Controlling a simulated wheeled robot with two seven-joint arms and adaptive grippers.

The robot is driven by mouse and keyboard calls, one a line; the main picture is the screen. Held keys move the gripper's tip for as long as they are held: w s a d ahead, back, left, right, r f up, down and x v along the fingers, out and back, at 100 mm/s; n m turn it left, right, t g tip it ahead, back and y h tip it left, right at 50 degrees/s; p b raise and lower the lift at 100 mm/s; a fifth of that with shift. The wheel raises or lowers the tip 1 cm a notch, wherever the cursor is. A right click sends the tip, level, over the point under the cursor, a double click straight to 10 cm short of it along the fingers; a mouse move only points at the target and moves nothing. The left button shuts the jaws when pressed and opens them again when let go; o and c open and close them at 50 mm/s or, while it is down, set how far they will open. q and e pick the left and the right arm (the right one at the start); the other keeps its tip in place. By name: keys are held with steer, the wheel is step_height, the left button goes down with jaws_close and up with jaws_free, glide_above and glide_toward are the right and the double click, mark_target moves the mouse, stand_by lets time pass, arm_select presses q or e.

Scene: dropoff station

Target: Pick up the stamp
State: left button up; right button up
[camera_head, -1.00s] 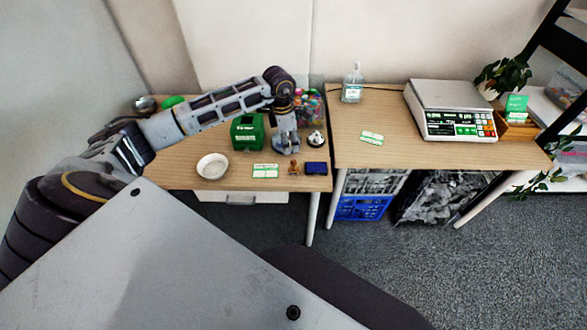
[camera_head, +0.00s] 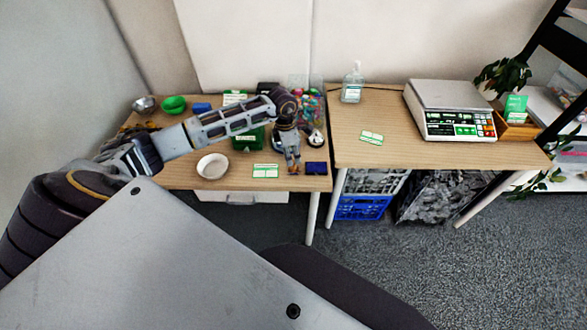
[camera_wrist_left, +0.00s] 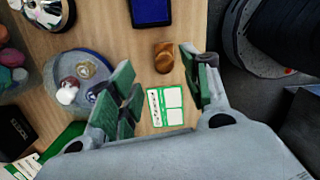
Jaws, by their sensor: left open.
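The stamp (camera_wrist_left: 163,55) is a small brown wooden piece on the wooden table, seen from above in the left wrist view. It lies between the line of my fingertips, just ahead of them and closer to the right finger. In the head view my left gripper (camera_head: 291,168) hangs over the table's front part and largely hides the stamp. In the wrist view the left gripper (camera_wrist_left: 160,85) is open, with its green-padded fingers apart and nothing held. My right gripper is not in view.
A blue ink pad (camera_head: 316,168) lies just right of the gripper; it also shows in the wrist view (camera_wrist_left: 150,12). A green-white card (camera_head: 265,171) and a white bowl (camera_head: 212,166) lie to the left. A green box (camera_head: 246,139) stands behind. The table's front edge (camera_head: 270,186) is close.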

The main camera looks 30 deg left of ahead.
mark_target(294, 162)
arm_select(q)
steer(key=f, duration=0.3)
steer(key=shift+s+d+f+p, duration=0.1)
steer(key=shift+d+f+p, duration=0.05)
steer(key=shift+d+p, duration=0.2)
steer(key=shift+f, duration=0.85)
steer(key=c, duration=0.9)
jaws_close()
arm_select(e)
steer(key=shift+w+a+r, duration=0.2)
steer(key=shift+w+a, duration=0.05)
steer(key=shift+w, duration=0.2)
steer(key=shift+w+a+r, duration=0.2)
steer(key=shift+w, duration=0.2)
